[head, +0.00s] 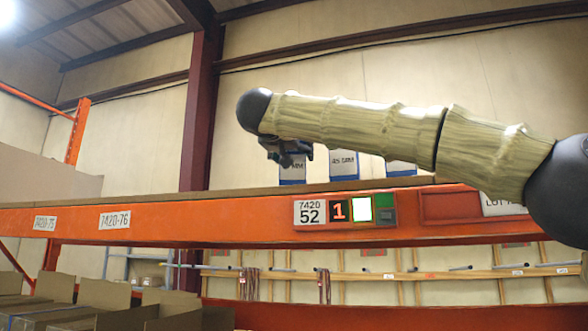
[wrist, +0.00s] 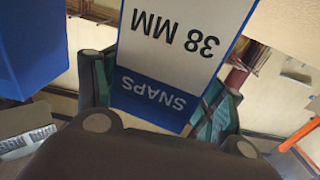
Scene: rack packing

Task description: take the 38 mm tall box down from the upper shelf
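The box marked 38 MM SNAPS (wrist: 180,45), white with a blue band, fills the upper middle of the wrist view, its label upside down. In the head view it (head: 292,172) stands on the upper shelf (head: 160,225), partly hidden behind my gripper (head: 286,150). In the wrist view my gripper (wrist: 160,98) has its fingers spread, one on each side of the box. Teal pad faces show at both sides, so it looks open around the box. Whether either pad touches the box is hard to see.
A box marked 45 MM (head: 343,164) and another white and blue box (head: 401,168) stand to the right on the same shelf. The shelf's left part looks clear. Open cartons (head: 105,297) stand below at the lower left. An orange beam runs along the shelf front.

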